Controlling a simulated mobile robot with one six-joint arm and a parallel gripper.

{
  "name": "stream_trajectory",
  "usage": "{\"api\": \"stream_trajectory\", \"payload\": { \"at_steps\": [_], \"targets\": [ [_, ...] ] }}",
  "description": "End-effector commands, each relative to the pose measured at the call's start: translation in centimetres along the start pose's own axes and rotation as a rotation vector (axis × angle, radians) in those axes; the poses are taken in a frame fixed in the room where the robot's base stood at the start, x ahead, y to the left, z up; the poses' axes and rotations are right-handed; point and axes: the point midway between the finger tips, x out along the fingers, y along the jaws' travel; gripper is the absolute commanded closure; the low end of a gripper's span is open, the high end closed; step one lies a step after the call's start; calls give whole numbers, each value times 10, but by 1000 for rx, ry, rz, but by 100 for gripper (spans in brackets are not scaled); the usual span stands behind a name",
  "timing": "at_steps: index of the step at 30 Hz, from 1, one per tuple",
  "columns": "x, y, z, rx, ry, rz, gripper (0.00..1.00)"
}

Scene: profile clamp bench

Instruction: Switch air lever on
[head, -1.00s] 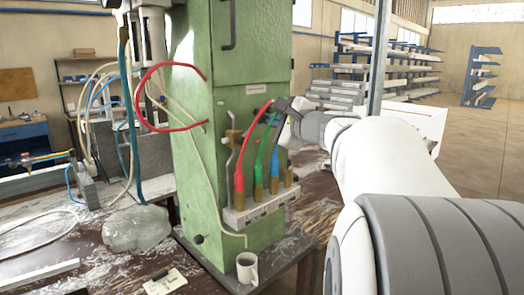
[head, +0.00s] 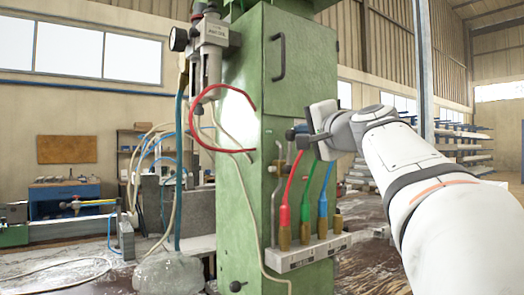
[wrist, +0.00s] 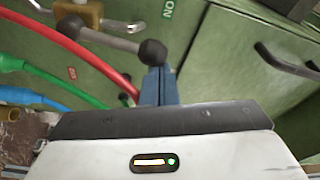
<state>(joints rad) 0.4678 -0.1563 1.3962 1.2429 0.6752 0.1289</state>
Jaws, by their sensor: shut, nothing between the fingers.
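The air lever (wrist: 110,41) is a pale metal bar with dark ball ends, beside a brass valve body (wrist: 82,12) on the green column, in the wrist view. In the head view the brass valve body (head: 276,168) shows on the column front; the lever is hard to make out there. My gripper (wrist: 158,84) is shut and empty, its blue-grey fingers pointing at the column. The fingertips are right by the lever's right ball (wrist: 153,52); I cannot tell whether they touch. In the head view my gripper (head: 294,134) is above and right of the valve.
Red (head: 292,182), green (head: 312,190) and blue (head: 327,185) hoses rise from a grey block (head: 308,253) below my gripper. A red hose loop (head: 196,125) and a pressure regulator (head: 207,52) are at the column's left. A dark door handle (head: 279,57) is above.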

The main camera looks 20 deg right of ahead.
Motion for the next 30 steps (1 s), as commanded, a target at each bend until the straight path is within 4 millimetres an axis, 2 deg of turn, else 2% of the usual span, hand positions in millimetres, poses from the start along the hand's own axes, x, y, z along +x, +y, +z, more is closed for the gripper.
{"api": "stream_trajectory", "payload": {
  "at_steps": [9,26,30],
  "targets": [
    [-1,-4,8,-99,0,-20,100],
    [-2,-6,9,-111,0,-22,100],
    [-8,-4,10,-112,-1,-23,100]
  ]
}}
